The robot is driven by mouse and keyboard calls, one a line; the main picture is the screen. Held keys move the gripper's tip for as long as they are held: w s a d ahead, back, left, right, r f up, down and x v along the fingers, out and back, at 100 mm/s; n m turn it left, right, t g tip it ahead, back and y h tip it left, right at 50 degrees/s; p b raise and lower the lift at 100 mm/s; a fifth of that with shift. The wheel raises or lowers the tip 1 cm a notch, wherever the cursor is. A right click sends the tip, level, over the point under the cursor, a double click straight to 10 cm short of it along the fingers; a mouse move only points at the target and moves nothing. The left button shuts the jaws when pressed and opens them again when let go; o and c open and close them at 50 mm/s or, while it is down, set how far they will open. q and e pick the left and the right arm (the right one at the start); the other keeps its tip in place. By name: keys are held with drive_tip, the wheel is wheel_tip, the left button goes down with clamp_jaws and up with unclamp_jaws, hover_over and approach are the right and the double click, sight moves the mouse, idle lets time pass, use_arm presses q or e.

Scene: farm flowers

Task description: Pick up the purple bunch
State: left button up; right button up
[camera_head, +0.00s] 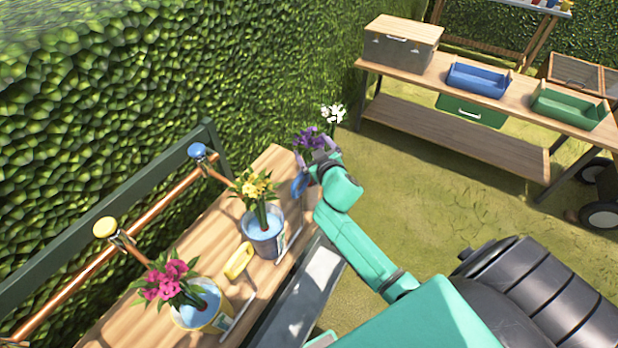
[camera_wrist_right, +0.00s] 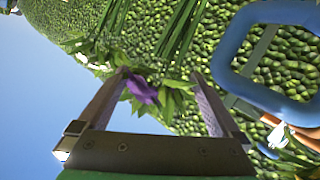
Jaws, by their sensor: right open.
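The purple bunch (camera_head: 306,138) shows at the far end of the wooden bench, partly hidden by my right gripper (camera_head: 316,158). In the right wrist view a purple bloom (camera_wrist_right: 142,89) with green leaves lies between the two spread fingers of my right gripper (camera_wrist_right: 161,76). The fingers are apart and not closed on the stems. The container under the purple bunch is mostly hidden behind my arm. My left gripper is not in view.
The wooden bench (camera_head: 225,206) also holds a bucket with a yellow bunch (camera_head: 254,187) and one with a pink bunch (camera_head: 168,284). White flowers (camera_head: 333,114) stand just beyond my right gripper. A blue loop (camera_wrist_right: 228,75) is close by in the wrist view. A hedge borders the left.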

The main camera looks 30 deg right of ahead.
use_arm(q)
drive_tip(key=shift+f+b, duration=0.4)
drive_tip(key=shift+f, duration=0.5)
use_arm(e)
drive_tip(key=x, duration=0.3)
drive_tip(key=shift+f, duration=0.2)
drive_tip(key=shift+w, duration=0.15)
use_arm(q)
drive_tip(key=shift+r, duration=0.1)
use_arm(e)
drive_tip(key=shift+r, duration=0.1)
drive_tip(key=c, duration=0.9)
clamp_jaws()
drive_tip(key=shift+r, duration=0.1)
use_arm(q)
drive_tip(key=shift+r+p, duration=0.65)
drive_tip(key=shift+p, duration=0.1)
use_arm(e)
wheel_tip(320, 180, up, 20)
